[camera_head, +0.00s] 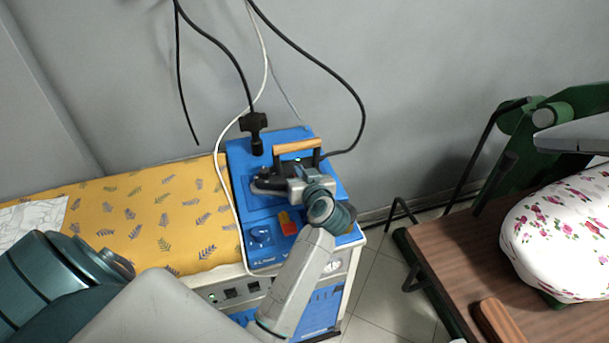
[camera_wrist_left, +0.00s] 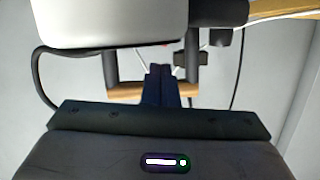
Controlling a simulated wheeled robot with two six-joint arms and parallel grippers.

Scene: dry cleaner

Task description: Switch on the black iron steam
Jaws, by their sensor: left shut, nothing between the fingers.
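The iron's wooden handle (camera_head: 297,146) shows above the blue steam station (camera_head: 330,212), and its dark body is partly hidden by my left gripper (camera_head: 292,174). The gripper is over the iron, pointing away from me; in the head view its fingertips are hard to make out. In the left wrist view the shut, empty fingers (camera_wrist_left: 161,70) overlap the wooden handle (camera_wrist_left: 128,92); I cannot tell whether they touch it. A small green light shows under the handle. On the station's front part are a red-orange switch (camera_head: 289,226) and a blue knob (camera_head: 262,236).
A yellow leaf-patterned ironing board (camera_head: 150,215) lies left of the station. Black and white cables hang around the iron. A black plug block (camera_head: 254,122) is behind it. A brown table (camera_head: 455,260) with a flowered padded board (camera_head: 560,235) stands right, across a floor gap.

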